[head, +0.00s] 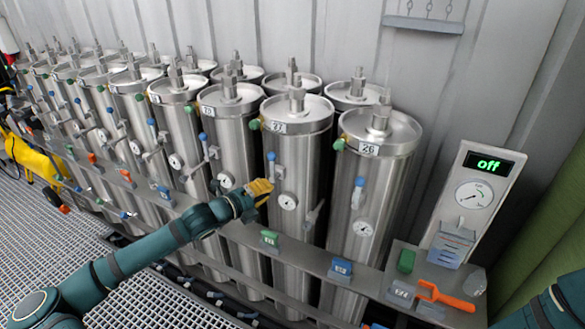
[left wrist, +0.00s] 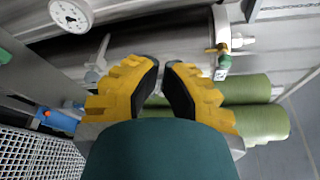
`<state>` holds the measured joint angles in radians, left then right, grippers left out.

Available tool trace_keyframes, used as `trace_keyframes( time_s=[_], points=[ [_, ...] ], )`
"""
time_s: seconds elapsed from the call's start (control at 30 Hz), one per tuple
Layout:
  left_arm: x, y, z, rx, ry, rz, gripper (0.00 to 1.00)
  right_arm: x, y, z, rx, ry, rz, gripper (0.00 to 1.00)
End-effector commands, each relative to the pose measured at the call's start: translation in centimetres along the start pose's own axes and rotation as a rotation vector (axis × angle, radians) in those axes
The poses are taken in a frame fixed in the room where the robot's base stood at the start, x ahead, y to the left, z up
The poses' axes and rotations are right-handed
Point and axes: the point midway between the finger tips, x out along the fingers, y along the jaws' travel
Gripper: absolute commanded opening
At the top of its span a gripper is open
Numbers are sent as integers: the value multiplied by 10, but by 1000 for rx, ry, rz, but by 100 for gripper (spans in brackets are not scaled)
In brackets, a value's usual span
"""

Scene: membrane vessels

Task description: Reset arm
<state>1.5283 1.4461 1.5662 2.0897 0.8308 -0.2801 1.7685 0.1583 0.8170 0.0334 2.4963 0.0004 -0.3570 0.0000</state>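My left arm reaches in from the left in the head view. Its gripper with yellow ribbed fingers (head: 262,188) is in front of the vessel labelled 27 (head: 300,165), near its gauge (head: 288,201); I cannot tell whether it touches. In the left wrist view the two fingers (left wrist: 162,65) lean toward each other, with a narrow gap at the tips and a wider one nearer the palm. Nothing is held between them. Part of my right arm shows at the lower right corner of the head view; its gripper is outside the picture.
Several steel vessels stand in rows behind a grey rail with coloured valve handles. A panel reading "off" (head: 488,164), a green block (head: 406,261) and an orange tool (head: 446,297) are at the right. A yellow machine (head: 33,160) stands far left beside the grated floor (head: 40,235).

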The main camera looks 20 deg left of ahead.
Motion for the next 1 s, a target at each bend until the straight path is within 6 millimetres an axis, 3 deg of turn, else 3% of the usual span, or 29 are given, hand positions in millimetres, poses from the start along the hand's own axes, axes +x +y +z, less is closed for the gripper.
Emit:
trace_keyframes(
  time_s=[0.17,0.27,0.37,0.5,0.63,0.8,0.9,1.0],
  points=[
    [1,0,-4,12,9,1,0,1,0,0,-1,0,0,44],
    [12,3,-27,78,56,7,0,4,1,1,-1,0,0,44],
    [32,10,-74,223,152,13,0,10,3,2,-1,-1,1,44],
    [54,28,-166,535,345,-4,0,22,7,4,-2,-3,2,44],
    [57,52,-254,878,539,-65,0,33,11,6,-2,-4,3,44],
    [33,98,-352,1388,798,-233,0,51,18,9,-2,-7,5,44],
    [11,128,-389,1686,930,-374,0,61,21,11,-2,-9,7,44],
    [-14,156,-412,1969,1047,-540,0,70,25,13,-2,-10,8,44]
  ],
)
